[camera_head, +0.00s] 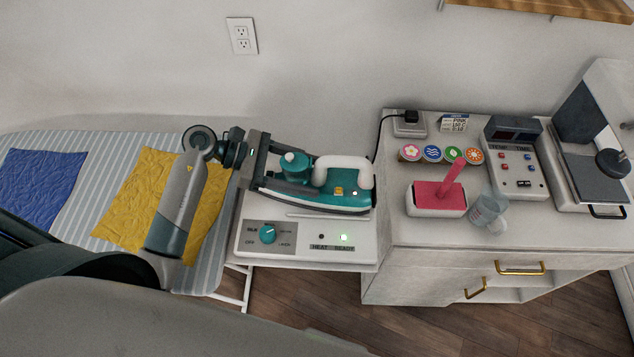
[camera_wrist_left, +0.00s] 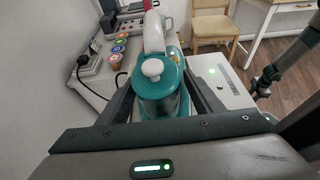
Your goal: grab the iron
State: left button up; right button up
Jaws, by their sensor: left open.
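The iron (camera_head: 315,188) is teal and dark grey with a white handle. It rests on a white base unit (camera_head: 300,240) with a dial and a lit green light by "READY". My left gripper (camera_head: 265,165) is open at the iron's left end. In the left wrist view the iron's teal body (camera_wrist_left: 160,95) with its white knob lies between the two open fingers, the handle beyond. I cannot tell whether the fingers touch it. A dark arm part of mine (camera_wrist_left: 268,75) shows at the right of the wrist view; its gripper's jaws cannot be made out.
A striped ironing board (camera_head: 75,150) with blue (camera_head: 42,190) and yellow cloths (camera_head: 135,205) lies left. A white cabinet (camera_head: 410,260) stands right, holding a pink-topped box with a handle (camera_head: 438,195), a glass mug (camera_head: 488,212), a control box (camera_head: 516,160) and a heat press (camera_head: 590,165).

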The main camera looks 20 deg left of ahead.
pick_arm(q)
jog(key=shift+c, duration=0.4)
pick_arm(e)
jog(key=shift+a, duration=0.35)
pick_arm(q)
grip_shut()
jog(key=shift+r, duration=0.1)
pick_arm(e)
jog(key=shift+d, duration=0.1)
pick_arm(q)
jog(key=shift+r, duration=0.1)
pick_arm(e)
jog(key=shift+d, duration=0.2)
pick_arm(q)
jog(key=shift+r, duration=0.1)
pick_arm(e)
jog(key=shift+r, duration=0.1)
